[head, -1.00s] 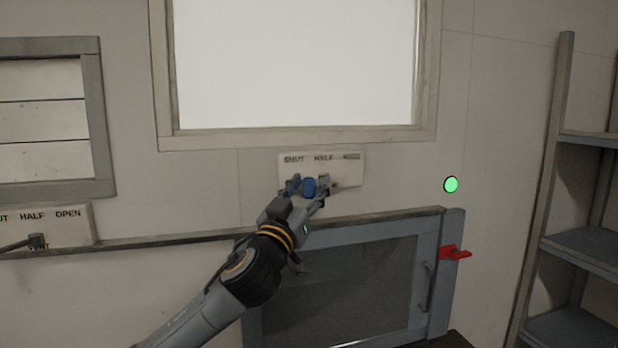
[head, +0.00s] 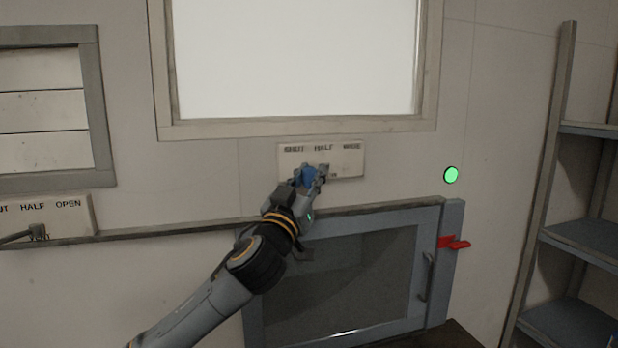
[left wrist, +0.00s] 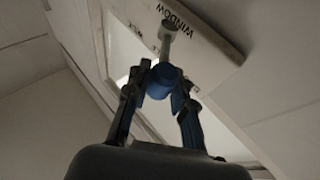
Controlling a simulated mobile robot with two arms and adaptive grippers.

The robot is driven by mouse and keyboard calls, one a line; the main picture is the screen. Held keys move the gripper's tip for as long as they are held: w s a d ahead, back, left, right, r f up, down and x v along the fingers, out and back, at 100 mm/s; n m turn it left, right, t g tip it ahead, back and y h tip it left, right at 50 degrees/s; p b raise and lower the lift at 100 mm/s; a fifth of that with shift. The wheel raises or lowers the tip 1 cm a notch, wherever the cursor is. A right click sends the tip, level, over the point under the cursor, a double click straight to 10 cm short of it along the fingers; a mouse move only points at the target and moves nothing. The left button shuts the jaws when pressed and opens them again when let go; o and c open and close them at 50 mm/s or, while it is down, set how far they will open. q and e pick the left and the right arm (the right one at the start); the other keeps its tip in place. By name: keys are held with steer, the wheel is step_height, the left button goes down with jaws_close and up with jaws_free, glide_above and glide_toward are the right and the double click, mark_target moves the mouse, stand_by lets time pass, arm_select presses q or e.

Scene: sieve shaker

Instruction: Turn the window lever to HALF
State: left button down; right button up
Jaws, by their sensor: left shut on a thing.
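The window lever's plate (head: 345,160) is on the wall under the bright window, with SHUT, HALF and a third word at the right that looks like WIDE. The lever has a blue knob (head: 308,176), which also shows in the left wrist view (left wrist: 163,78) on a grey arm below the word WINDOW. My left gripper (head: 311,175) is shut on the blue knob, one finger on each side. In the head view the gripper hides most of the lever, so I cannot tell exactly which word it points to. My right gripper is not in view.
A vent lever (head: 22,235) with its own SHUT, HALF, OPEN plate is at the left. A green disc (head: 451,175) and grey shelves (head: 585,240) are at the right.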

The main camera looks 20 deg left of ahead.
arm_select(q)
steer(key=shift+d+f+n+y+b, duration=0.2)
steer(key=shift+d+n+y+b, duration=0.35)
steer(key=shift+y, duration=0.45)
steer(key=shift+w+d+r+n+g+y+b, duration=0.1)
steer(key=shift+w+d+n+g+y+b, duration=0.15)
steer(key=shift+d+n+g+y+b, duration=0.95)
steer(key=shift+w+d+f+n+g+y+b, duration=0.2)
steer(key=shift+n+y+b, duration=1.15)
steer(key=shift+y, duration=1.65)
steer(key=shift+w+d+r+n+g+y+b, duration=0.25)
steer(key=shift+d+n+g+y+b, duration=0.45)
steer(key=shift+y+b, duration=1.2)
steer(key=shift+d, duration=0.1)
steer(key=c, duration=1.1)
jaws_free()
steer(key=v, duration=1.2)
steer(key=shift+f, duration=0.2)
